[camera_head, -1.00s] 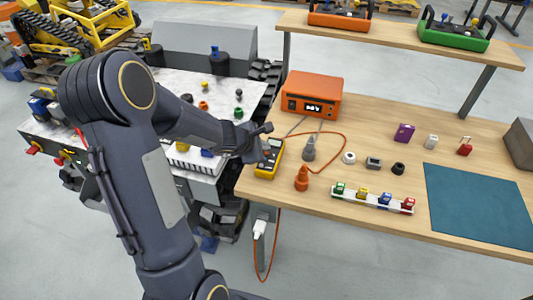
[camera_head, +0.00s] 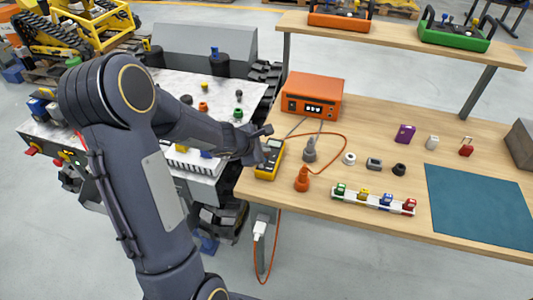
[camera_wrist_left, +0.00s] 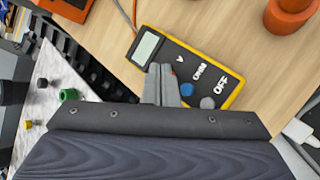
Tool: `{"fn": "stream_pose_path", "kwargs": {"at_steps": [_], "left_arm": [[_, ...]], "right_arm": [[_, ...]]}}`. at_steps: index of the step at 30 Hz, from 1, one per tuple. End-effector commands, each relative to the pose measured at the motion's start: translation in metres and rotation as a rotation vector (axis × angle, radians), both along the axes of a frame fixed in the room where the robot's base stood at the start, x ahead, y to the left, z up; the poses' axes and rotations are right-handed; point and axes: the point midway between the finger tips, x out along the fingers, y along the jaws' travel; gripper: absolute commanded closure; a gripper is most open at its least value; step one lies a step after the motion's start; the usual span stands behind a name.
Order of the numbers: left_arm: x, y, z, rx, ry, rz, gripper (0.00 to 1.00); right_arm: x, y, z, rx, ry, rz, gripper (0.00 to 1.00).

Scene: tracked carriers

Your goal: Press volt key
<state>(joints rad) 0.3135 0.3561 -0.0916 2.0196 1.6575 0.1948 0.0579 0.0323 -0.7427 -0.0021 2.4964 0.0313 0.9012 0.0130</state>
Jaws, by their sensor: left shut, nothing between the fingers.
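The yellow and black multimeter (camera_head: 268,172) lies near the left edge of the wooden bench. In the left wrist view, the meter (camera_wrist_left: 236,93) shows a grey screen (camera_wrist_left: 147,47) and the labels V, OHM and OFF. A blue key (camera_wrist_left: 187,89) sits by OHM and a grey key (camera_wrist_left: 207,102) by OFF. My left gripper (camera_wrist_left: 165,72) is shut and empty, its tips over the meter below the V label (camera_wrist_left: 179,58). The key beside V is hidden behind the fingers, and I cannot tell whether they touch it. My right gripper is out of view.
An orange box with a display (camera_head: 312,96) stands behind the meter. A grey connector (camera_head: 309,150) and an orange one (camera_head: 301,180) stand to its right. A white strip with coloured pieces (camera_head: 373,199) lies farther right, beside a teal mat (camera_head: 480,206).

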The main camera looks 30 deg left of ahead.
Motion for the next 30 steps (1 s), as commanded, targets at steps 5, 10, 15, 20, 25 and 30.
{"fn": "stream_pose_path", "kwargs": {"at_steps": [5, 10, 15, 20, 25, 30], "left_arm": [[0.000, 0.000, -0.003, 0.001, 0.001, 0.001, 1.00], [0.000, 0.000, -0.002, 0.001, 0.001, 0.001, 1.00], [0.000, 0.000, -0.002, 0.000, 0.001, 0.000, 1.00], [0.000, 0.000, 0.005, 0.000, 0.001, 0.000, 1.00], [0.000, 0.000, 0.014, 0.001, 0.001, -0.001, 1.00], [0.000, 0.000, 0.013, 0.001, 0.001, 0.001, 1.00]], "right_arm": [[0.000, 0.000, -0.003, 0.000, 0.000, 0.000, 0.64], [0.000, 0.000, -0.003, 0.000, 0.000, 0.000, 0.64], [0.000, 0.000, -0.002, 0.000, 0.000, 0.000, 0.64], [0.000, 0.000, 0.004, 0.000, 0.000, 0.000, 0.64], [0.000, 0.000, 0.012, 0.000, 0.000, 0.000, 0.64], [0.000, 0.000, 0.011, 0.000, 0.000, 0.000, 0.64]]}}
